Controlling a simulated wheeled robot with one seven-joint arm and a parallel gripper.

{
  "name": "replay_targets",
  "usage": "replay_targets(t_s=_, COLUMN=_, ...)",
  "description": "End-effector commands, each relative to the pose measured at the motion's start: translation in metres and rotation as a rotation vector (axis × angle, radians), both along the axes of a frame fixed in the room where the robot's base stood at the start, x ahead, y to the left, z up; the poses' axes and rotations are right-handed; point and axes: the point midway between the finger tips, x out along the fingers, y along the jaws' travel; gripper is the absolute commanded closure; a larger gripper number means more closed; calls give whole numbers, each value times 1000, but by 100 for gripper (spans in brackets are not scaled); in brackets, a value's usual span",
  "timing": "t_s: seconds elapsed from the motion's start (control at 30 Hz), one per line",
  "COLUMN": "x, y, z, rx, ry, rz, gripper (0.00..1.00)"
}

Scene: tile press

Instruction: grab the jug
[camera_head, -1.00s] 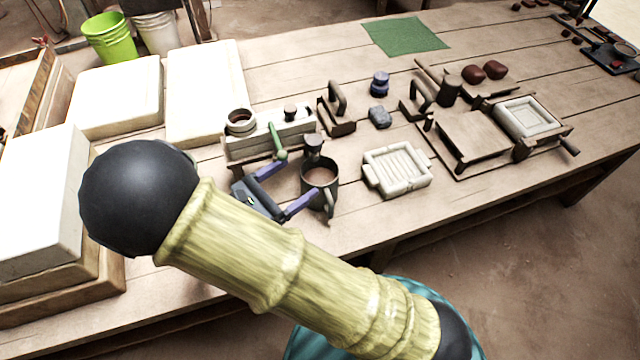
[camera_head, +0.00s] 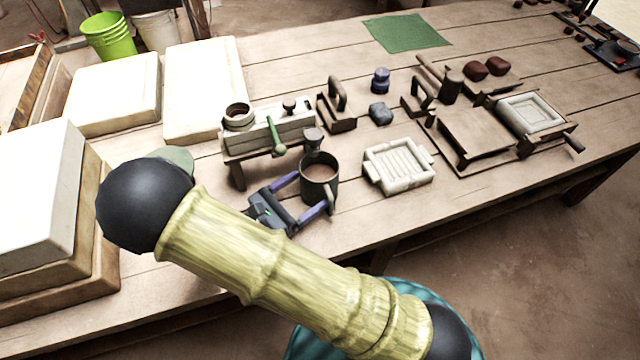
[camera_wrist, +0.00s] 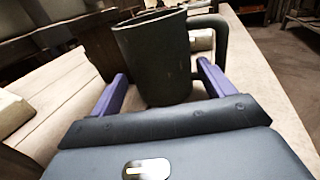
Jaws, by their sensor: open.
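The jug is a dark grey mug-like vessel (camera_head: 319,172) with brown contents, upright near the front edge of the table. It also fills the middle of the wrist view (camera_wrist: 157,60), its handle on the right. My gripper (camera_head: 308,190) is open, with its two purple fingers pointing at the jug. In the wrist view the fingers (camera_wrist: 160,85) reach to the left and right of the jug's lower body, with gaps showing. Whether either finger touches the jug cannot be told. The fingertips are partly hidden beside the jug.
A wooden stand (camera_head: 270,136) with a green-handled lever is just behind the jug. A pale ribbed mould (camera_head: 400,167) lies to its right, and a tile press (camera_head: 480,135) farther right. My forearm covers the table's front left. Bare tabletop lies in front of the mould.

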Motion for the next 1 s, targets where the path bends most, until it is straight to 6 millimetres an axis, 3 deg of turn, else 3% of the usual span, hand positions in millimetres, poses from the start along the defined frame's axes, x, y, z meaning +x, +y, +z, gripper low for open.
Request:
replay_targets(t_s=0.33, x=1, y=-2, z=0, rx=0, ry=0, rz=2, gripper=19)
replay_targets(t_s=0.7, x=28, y=-38, z=0, rx=1, ry=-1, rz=1, gripper=19)
replay_targets(t_s=1.0, x=30, y=-40, z=1, rx=1, ry=-1, rz=3, gripper=19)
